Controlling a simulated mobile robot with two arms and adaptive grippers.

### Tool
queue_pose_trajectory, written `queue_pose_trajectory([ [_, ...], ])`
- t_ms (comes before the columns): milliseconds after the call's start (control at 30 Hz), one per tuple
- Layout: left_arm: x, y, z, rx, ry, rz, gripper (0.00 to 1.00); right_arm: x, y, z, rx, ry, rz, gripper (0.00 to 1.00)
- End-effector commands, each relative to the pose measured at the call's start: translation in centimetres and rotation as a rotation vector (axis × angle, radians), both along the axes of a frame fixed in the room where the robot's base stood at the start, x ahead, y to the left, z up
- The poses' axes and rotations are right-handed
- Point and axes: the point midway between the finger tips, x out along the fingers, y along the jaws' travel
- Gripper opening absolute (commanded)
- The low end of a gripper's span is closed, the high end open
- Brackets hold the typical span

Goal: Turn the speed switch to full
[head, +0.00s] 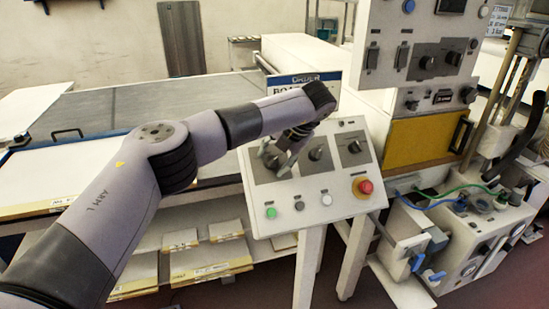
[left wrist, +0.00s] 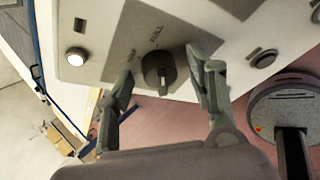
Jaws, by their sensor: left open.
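The control panel (head: 310,178) is a pale sloped box on legs with several dark rotary switches along its top. My left gripper (head: 277,158) reaches over the upper left switch and partly hides it. In the left wrist view a dark round speed switch (left wrist: 158,73) with a raised grip bar sits between the two open fingers (left wrist: 163,78). I cannot tell whether either finger touches the switch. My right gripper is not in view.
A red emergency stop (head: 364,186) sits at the panel's lower right. Green (head: 270,212), grey (head: 299,206) and white (head: 326,198) buttons line its lower edge. A tall cabinet (head: 420,55) with knobs stands behind at right. A long table (head: 70,170) lies left.

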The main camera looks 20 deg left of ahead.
Motion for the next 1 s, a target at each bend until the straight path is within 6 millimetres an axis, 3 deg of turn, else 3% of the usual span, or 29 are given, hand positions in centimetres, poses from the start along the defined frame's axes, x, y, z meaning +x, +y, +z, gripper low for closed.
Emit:
queue_pose_trajectory([
  [267, -0.2, -0.5, 0.8, -0.001, -0.002, -0.001, 0.50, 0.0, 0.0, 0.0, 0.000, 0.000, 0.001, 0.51],
  [700, -2.2, -4.5, 8.2, 0.000, -0.003, -0.001, 0.50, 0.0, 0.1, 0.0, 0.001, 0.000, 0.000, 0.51],
  [1000, -2.8, -5.6, 10.2, 0.000, 0.000, 0.000, 0.50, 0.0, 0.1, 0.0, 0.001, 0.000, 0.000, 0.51],
])
